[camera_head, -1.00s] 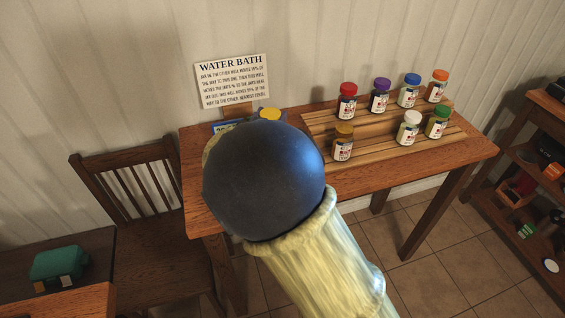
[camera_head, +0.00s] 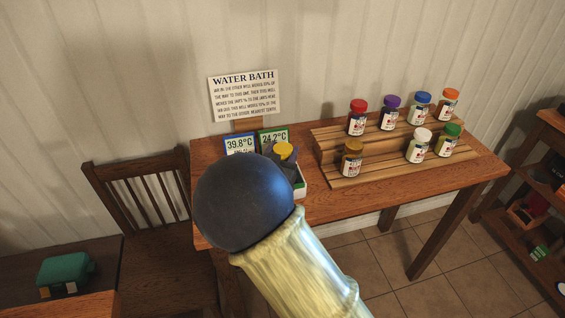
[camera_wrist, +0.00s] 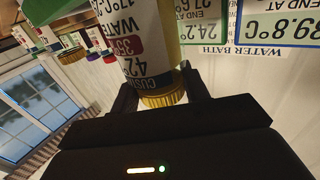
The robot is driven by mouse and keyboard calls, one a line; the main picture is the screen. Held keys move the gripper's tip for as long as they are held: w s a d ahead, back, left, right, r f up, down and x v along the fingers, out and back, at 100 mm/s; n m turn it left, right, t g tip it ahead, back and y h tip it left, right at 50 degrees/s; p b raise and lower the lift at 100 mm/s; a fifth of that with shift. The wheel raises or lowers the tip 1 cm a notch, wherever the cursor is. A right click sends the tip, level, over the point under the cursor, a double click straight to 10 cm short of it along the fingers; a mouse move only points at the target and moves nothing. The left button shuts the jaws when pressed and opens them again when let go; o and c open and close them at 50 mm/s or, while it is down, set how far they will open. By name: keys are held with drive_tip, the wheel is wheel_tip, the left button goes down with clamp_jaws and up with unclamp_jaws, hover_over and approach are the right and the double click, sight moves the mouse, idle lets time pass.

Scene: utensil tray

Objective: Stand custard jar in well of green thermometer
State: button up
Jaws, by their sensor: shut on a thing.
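The custard jar, with a yellow lid (camera_head: 284,149), is in my gripper (camera_head: 281,158). In the wrist view, its white label (camera_wrist: 145,45) appears upside down, and my gripper (camera_wrist: 163,88) is shut around it near the lid (camera_wrist: 163,98). The green thermometer (camera_head: 274,137) reads 24.2 °C and stands just behind the jar; it also shows in the wrist view (camera_wrist: 203,30). A white, green-edged well (camera_head: 301,184) partly shows below the jar. My arm hides the jar's base and most of the well, so I cannot tell whether they touch.
The blue thermometer (camera_head: 240,144), reading 39.8 °C, stands left of the green one. A water bath sign (camera_head: 244,96) stands behind both. A stepped wooden rack (camera_head: 385,170) with several capped jars is to the right. A chair (camera_head: 140,195) is left of the table.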

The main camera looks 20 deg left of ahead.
drive_tip(key=shift+f, duration=1.8)
drive_tip(key=shift+f, duration=0.15)
drive_tip(key=o, duration=1.2)
